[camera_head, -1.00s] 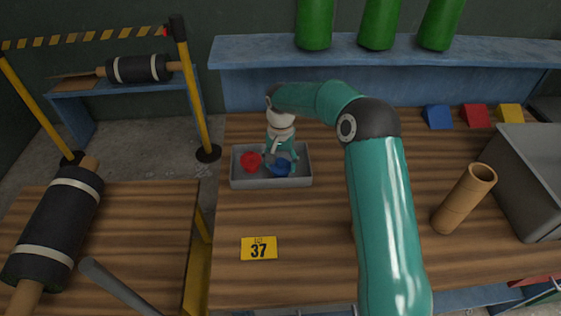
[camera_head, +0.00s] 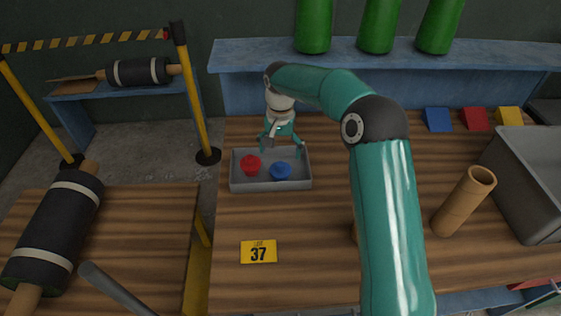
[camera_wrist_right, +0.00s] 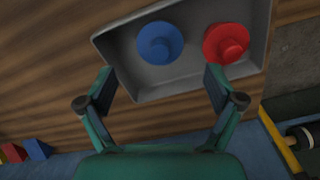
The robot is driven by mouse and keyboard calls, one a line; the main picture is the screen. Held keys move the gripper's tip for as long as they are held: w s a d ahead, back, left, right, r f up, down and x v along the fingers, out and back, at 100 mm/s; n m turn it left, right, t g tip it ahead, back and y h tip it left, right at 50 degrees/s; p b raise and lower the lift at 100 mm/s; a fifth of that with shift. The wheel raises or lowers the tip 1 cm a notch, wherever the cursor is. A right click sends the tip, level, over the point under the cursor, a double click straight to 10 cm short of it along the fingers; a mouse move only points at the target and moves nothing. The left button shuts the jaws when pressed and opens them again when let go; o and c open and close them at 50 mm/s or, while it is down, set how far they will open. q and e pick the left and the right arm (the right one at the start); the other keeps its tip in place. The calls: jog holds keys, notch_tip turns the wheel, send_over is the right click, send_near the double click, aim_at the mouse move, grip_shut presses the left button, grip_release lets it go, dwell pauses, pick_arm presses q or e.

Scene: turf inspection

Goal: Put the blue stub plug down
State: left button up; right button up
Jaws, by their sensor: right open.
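The blue stub plug (camera_head: 280,170) sits in the grey tray (camera_head: 270,186) on the wooden table, to the right of a red plug (camera_head: 250,165). In the right wrist view the blue plug (camera_wrist_right: 160,43) and the red plug (camera_wrist_right: 226,43) lie apart on the tray floor. My right gripper (camera_head: 283,150) is above the back edge of the tray. It is open and empty, and its fingers (camera_wrist_right: 160,84) are spread with the blue plug beyond them. My left gripper is not in view.
A brown tube (camera_head: 463,202) and a large grey bin (camera_head: 530,185) stand at the right. Blue, red and yellow blocks (camera_head: 475,119) are at the back right. A black roller (camera_head: 55,228) lies at the left.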

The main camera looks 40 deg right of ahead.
aim_at(280, 164)
notch_tip(280, 164, up, 6)
jog(key=shift+r, duration=0.15)
dwell(0.5)
